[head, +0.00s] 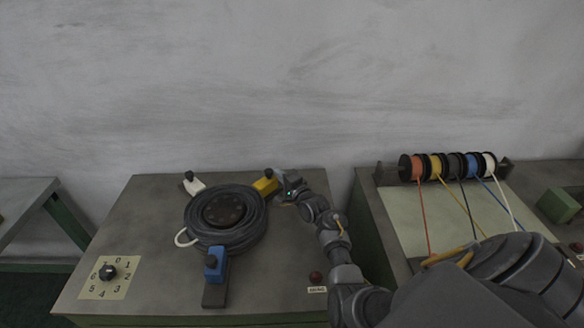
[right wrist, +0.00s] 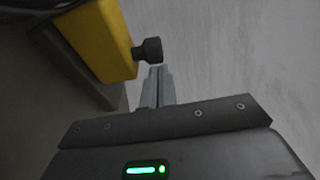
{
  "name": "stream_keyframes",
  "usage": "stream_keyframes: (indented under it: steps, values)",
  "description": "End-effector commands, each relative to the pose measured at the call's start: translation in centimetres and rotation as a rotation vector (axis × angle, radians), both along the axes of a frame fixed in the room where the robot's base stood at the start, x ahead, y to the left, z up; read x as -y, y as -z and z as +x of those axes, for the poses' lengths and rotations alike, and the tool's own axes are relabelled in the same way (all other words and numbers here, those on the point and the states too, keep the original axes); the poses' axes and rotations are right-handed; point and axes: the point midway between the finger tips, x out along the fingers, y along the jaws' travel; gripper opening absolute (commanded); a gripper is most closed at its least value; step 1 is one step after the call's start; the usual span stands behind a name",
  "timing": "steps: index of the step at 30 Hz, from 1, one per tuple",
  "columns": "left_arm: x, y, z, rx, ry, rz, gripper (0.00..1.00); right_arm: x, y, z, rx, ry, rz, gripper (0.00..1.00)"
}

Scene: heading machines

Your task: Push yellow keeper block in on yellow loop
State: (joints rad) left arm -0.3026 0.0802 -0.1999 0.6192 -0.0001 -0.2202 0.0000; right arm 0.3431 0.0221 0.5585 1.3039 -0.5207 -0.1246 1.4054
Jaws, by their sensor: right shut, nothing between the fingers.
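The yellow keeper block (head: 265,183) stands at the back right of the round dark coil head (head: 224,212) on the left bench. In the right wrist view the yellow block (right wrist: 97,40) fills the upper left, with a black knob (right wrist: 149,50) on its side. My right gripper (head: 284,180) is at the block's right side in the head view. Its shut, empty fingers (right wrist: 157,78) show close to the knob; whether they touch it I cannot tell. A yellow loop on the head cannot be made out. My left gripper is not in view.
A white block (head: 194,184) and a blue block (head: 214,264) also stand around the head. A white loop (head: 183,238) sticks out at its left. A numbered dial (head: 108,272) and a red button (head: 316,277) are at the front. Coloured wire spools (head: 447,166) stand on the right bench.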

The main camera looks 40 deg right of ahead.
Motion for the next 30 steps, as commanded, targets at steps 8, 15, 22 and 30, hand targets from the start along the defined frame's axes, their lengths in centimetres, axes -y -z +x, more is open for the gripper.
stream_keyframes:
  steps: [8,15,22,30]
  values:
    - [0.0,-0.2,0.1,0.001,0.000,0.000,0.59,2.1,-0.3,-0.2,0.003,-0.010,-0.002,0.00]
    - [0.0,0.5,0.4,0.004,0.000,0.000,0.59,3.2,0.1,-4.2,0.001,-0.013,0.000,0.00]
    - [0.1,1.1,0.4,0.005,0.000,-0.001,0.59,3.2,-0.1,-8.4,0.001,-0.013,0.000,0.00]
    - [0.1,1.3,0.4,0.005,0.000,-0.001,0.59,3.1,-0.3,-10.2,0.002,-0.014,0.002,0.00]
